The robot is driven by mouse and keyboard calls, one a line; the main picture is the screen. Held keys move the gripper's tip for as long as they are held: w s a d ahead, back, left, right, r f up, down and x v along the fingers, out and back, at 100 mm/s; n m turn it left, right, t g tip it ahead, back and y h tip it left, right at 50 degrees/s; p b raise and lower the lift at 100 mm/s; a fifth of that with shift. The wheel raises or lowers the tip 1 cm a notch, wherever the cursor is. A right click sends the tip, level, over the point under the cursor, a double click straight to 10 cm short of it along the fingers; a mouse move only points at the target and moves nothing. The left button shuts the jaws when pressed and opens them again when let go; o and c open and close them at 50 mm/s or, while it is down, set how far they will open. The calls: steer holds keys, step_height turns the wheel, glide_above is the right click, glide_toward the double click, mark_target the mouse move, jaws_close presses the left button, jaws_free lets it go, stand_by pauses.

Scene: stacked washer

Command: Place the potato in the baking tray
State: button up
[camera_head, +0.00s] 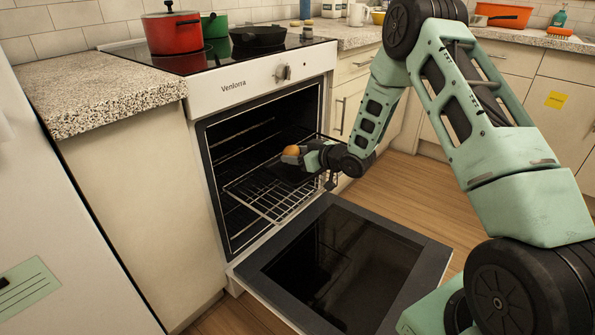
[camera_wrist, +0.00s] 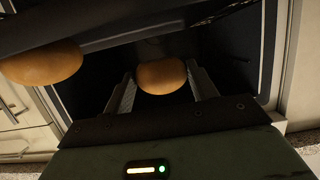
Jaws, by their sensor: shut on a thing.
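My gripper (camera_head: 291,157) reaches into the open oven and is shut on a brown-orange potato (camera_head: 292,150), held above the wire rack. In the wrist view, the potato (camera_wrist: 162,75) sits between the two fingertips. A second rounded, potato-like thing (camera_wrist: 40,63) shows at the upper left there, partly covered by a dark flat edge (camera_wrist: 90,22). I cannot tell whether that dark edge is the baking tray. In the head view I cannot clearly make out the tray in the dark oven.
The wire rack (camera_head: 262,200) sticks out of the oven (camera_head: 212,165). The lowered oven door (camera_head: 340,255) lies open below my arm. A red pot (camera_head: 173,33), a green pot (camera_head: 214,25) and a black pan (camera_head: 258,37) stand on the stove. Granite counters flank the stove.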

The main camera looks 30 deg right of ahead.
mark_target(297, 173)
steer(key=shift+f+b, duration=0.5)
steer(key=shift+f, duration=1.75)
steer(key=shift+f, duration=0.15)
steer(key=o, duration=1)
